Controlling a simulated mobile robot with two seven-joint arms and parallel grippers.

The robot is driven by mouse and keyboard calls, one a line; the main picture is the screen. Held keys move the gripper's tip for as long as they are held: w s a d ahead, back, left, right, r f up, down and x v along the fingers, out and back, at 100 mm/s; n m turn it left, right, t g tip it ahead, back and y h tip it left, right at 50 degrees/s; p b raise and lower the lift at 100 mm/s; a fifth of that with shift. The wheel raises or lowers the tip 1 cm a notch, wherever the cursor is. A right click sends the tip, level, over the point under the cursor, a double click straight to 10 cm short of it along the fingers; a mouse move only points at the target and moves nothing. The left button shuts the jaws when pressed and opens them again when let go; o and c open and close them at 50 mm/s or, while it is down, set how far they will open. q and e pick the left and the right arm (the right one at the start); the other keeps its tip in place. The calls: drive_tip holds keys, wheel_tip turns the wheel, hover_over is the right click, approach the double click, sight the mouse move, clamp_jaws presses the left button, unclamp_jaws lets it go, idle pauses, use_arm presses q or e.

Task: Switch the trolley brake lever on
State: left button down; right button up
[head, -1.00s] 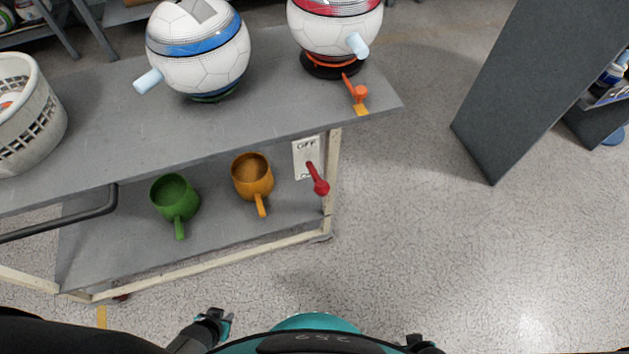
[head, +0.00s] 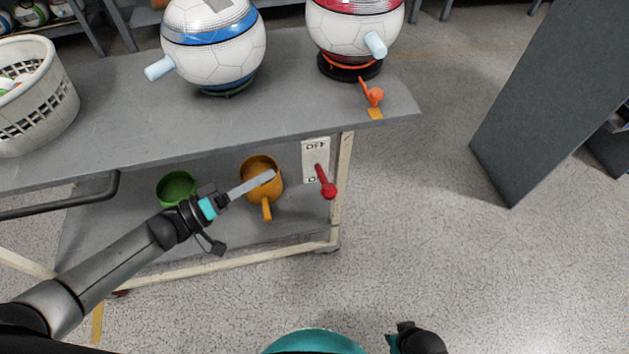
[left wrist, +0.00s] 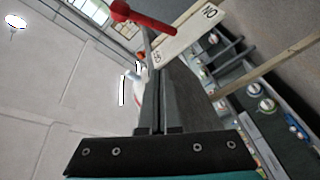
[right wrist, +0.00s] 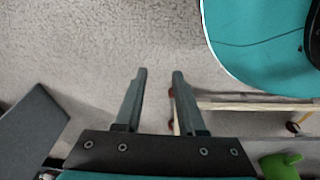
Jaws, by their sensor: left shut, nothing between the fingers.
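The red brake lever (head: 326,183) is on a white OFF/ON plate (head: 315,150) at the right front leg of the grey trolley (head: 130,120). Its knob points down and slightly right. In the left wrist view the lever (left wrist: 143,18) and plate (left wrist: 185,35) show just beyond my fingertips. My left gripper (head: 272,175) is shut and empty, left of the lever and apart from it, in front of the orange mug. My right gripper (right wrist: 160,75) is open and empty, low above the floor.
An orange mug (head: 267,208) and a green mug (head: 176,185) stand on the trolley's lower shelf. Two ball-shaped machines (head: 213,50) and a white basket (head: 40,100) stand on top. A black handle (head: 70,204) sticks out at left.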

sight(323, 179)
use_arm(q)
drive_tip(key=shift+s+d+r+g+h, duration=0.35)
drive_tip(key=shift+s+r+g+h, duration=0.1)
drive_tip(key=shift+s+r+h, duration=0.15)
drive_tip(key=shift+s+d+r+g+h, duration=0.35)
drive_tip(key=shift+r+g+h, duration=0.15)
drive_tip(key=shift+r, duration=0.15)
use_arm(e)
drive_tip(key=shift+w+a+r, duration=0.1)
drive_tip(key=shift+w+r, duration=0.15)
